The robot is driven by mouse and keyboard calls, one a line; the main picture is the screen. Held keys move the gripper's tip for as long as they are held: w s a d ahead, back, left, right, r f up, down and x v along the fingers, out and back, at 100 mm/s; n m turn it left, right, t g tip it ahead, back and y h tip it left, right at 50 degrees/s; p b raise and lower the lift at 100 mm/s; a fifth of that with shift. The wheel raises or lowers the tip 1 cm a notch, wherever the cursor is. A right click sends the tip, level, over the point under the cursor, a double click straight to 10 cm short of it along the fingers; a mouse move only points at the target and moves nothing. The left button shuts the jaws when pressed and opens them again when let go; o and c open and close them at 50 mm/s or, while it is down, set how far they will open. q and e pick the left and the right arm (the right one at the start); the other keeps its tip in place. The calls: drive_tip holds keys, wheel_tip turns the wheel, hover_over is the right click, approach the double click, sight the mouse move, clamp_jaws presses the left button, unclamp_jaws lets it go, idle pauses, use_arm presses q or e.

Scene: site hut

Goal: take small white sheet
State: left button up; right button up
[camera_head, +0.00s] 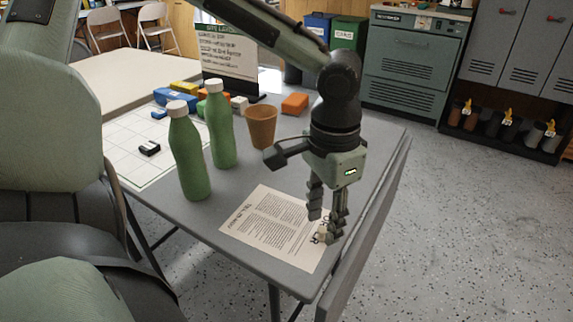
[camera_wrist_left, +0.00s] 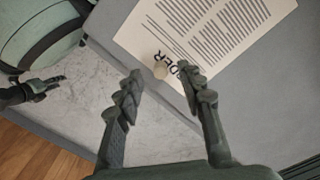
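The small white sheet (camera_head: 268,228) lies flat on the grey table near its front edge, covered in printed lines. It also shows in the left wrist view (camera_wrist_left: 205,32), with large dark letters at its near end. My left gripper (camera_head: 322,228) is over that end of the sheet, fingers pointing down. I cannot tell whether the fingers touch the sheet. What seems to be my right gripper (camera_wrist_left: 45,86) shows small at the left of the wrist view.
Two green bottles (camera_head: 188,158) (camera_head: 220,125) and an orange cup (camera_head: 261,126) stand behind the sheet. Coloured blocks (camera_head: 295,103), a sign (camera_head: 230,52) and a white gridded mat (camera_head: 130,150) are farther back. The speckled floor (camera_head: 470,220) right of the table is clear.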

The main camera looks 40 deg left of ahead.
use_arm(q)
drive_tip(key=shift+f, duration=0.9)
drive_tip(key=shift+c, duration=0.5)
clamp_jaws()
